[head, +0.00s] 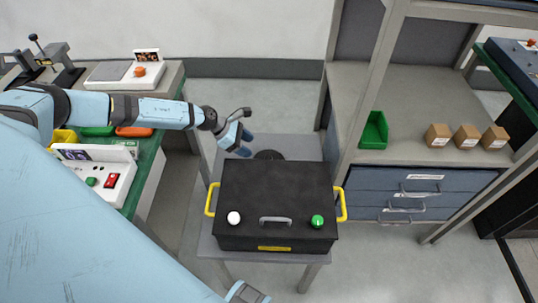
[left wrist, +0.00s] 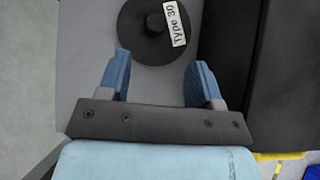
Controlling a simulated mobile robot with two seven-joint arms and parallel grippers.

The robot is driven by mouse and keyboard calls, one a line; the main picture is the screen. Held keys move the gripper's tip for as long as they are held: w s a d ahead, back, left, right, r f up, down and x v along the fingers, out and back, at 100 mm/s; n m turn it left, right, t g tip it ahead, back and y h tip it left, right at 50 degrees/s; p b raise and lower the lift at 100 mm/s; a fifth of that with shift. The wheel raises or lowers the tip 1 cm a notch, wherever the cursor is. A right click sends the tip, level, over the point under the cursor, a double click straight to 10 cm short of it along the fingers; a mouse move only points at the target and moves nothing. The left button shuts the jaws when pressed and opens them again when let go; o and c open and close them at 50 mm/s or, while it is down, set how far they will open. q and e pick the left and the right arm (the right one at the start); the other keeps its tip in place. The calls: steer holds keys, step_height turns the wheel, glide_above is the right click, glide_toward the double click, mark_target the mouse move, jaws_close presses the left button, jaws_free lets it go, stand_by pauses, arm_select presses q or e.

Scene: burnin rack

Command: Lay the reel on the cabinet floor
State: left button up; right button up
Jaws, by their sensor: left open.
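The reel (left wrist: 135,28) is a dark disc with a raised hub and a white label reading "Type 30". It lies flat on the grey stand. In the head view the reel (head: 269,155) shows partly behind the black cabinet (head: 275,190). The cabinet looks closed and its floor is hidden. It has yellow side handles, a grey handle, a white knob and a green knob. My left gripper (head: 243,143) is open and empty, to the left of the reel. In the left wrist view, its fingers (left wrist: 160,76) are apart, just short of the disc.
The grey stand (head: 295,146) has little free room behind the cabinet. A bench (head: 148,165) with control boxes stands left. At right, a workbench (head: 400,160) holds a green bin (head: 374,132) and several cardboard boxes (head: 466,138); its upright post rises near the cabinet.

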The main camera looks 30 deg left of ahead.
mark_target(267, 157)
arm_select(q)
steer(key=x, duration=0.9)
steer(key=shift+w+a+b, duration=0.15)
steer(key=shift+b, duration=0.2)
steer(key=c, duration=1.1)
